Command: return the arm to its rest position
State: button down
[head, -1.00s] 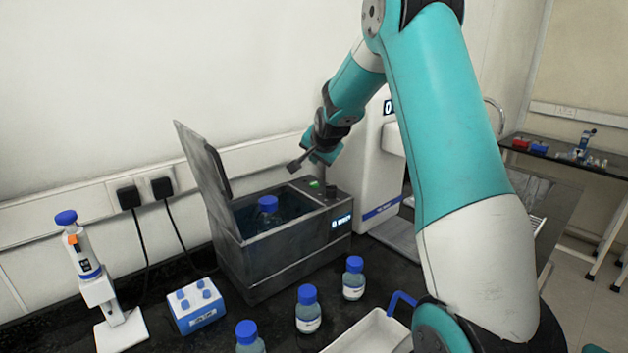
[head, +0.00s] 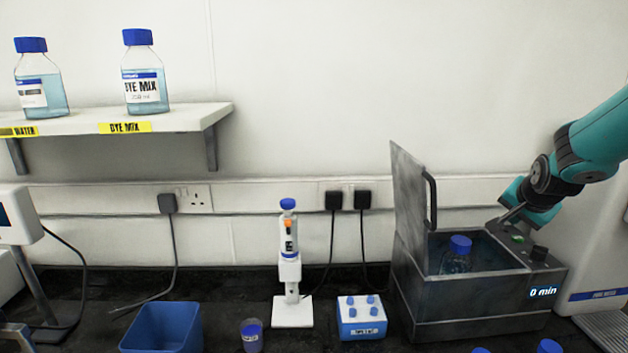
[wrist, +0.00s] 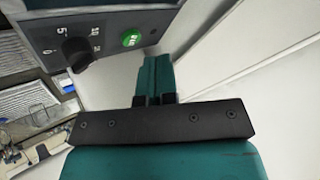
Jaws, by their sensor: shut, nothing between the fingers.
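My teal and black gripper (head: 504,221) is at the right of the head view, just above the right end of the grey water bath (head: 450,306). It is shut and empty. In the wrist view my gripper's teal fingers (wrist: 153,78) are together, beside the bath's control panel with its green button (wrist: 131,39) and black dial (wrist: 76,52). The fingers look apart from the button. The rest of my arm runs out of the head view at the right.
The bath's lid (head: 409,190) stands open, with a blue-capped bottle (head: 457,258) inside. A white machine (head: 598,260) stands right of the bath. A pipette on its stand (head: 290,262), a blue-white block (head: 361,318) and a blue bin (head: 162,328) stand left. Bottles sit on a shelf (head: 190,117).

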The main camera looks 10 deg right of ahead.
jog(key=s+a+n, duration=0.1)
jog(key=s+a, duration=0.1)
jog(key=a, duration=0.1)
jog(key=s+a+n+g+y, duration=0.1)
jog(key=s+a+n, duration=0.1)
jog(key=a, duration=0.2)
jog(key=s+a+f+n, duration=0.1)
jog(key=s+a+n, duration=0.1)
jog(key=s+a, duration=0.1)
jog(key=shift+s+a+g+y, duration=0.1)
jog(key=shift+a+g+y, duration=0.3)
jog(key=shift+a, duration=0.3)
jog(key=s+a+f+n+g+y, duration=0.1)
jog(key=s+a+f+n+g, duration=0.15)
jog(key=s+a+n, duration=0.8)
jog(key=s+a+r+n+g+y, duration=0.1)
jog(key=s+a+r+n+y, duration=0.1)
jog(key=s+a, duration=0.5)
jog(key=s+a+r+n+g+y, duration=0.2)
jog(key=s+a+r, duration=0.3)
jog(key=s+a, duration=0.2)
jog(key=shift+s+r+y, duration=0.25)
jog(key=shift+s+y, duration=0.05)
jog(key=shift+s, duration=0.1)
jog(key=shift+w+d, duration=0.1)
